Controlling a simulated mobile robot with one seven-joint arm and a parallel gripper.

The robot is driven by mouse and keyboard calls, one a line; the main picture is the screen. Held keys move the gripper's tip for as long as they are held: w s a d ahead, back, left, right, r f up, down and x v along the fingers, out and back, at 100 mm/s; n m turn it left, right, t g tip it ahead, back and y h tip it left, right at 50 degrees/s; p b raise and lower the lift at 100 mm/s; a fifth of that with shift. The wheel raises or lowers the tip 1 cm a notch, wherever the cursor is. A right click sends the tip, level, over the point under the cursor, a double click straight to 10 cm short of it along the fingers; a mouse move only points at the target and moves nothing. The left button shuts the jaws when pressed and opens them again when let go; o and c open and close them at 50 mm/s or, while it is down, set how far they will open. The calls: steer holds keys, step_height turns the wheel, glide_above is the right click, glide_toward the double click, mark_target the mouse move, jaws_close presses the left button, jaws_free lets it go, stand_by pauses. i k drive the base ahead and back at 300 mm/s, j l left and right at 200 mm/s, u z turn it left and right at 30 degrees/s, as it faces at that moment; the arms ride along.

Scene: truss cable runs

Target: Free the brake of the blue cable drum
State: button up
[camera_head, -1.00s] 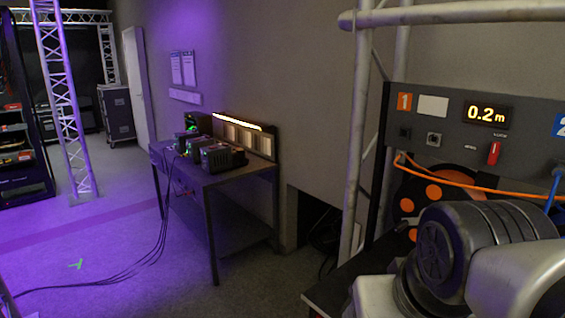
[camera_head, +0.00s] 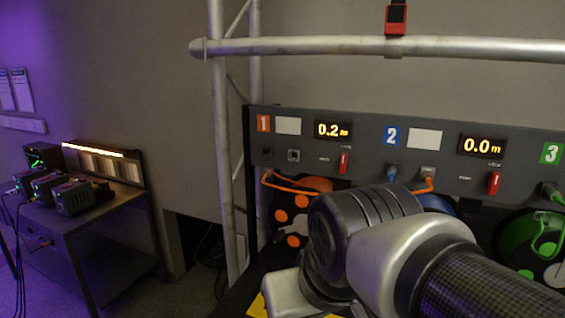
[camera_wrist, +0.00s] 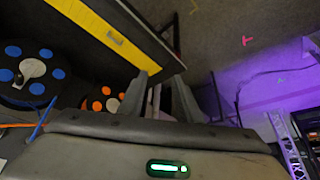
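The blue cable drum (camera_head: 438,204) shows only as a blue edge behind my arm in the head view. In the wrist view the drum (camera_wrist: 52,73), black with blue dots, is at the left. Bay 2 of the grey panel has a blue number label (camera_head: 392,136), a display (camera_head: 482,146) reading 0.0 m and a red lever (camera_head: 494,183) below it, pointing up and down. My gripper (camera_wrist: 160,93) is apart from the drum, its two fingers spread with nothing seen between them. My arm hides the gripper in the head view.
Bay 1's display (camera_head: 333,130) reads 0.2 m, with its own red lever (camera_head: 343,162) and an orange-dotted drum (camera_head: 290,214) below. An orange cable (camera_head: 288,186) runs to bay 2. A green drum (camera_head: 515,236) is at right. A truss upright (camera_head: 222,150) stands left of the panel.

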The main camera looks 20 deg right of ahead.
mark_target(493, 182)
steer(key=z, duration=1.65)
steer(key=j+z, duration=0.1)
steer(key=z, duration=0.3)
steer(key=j+z, duration=0.1)
steer(key=z, duration=0.3)
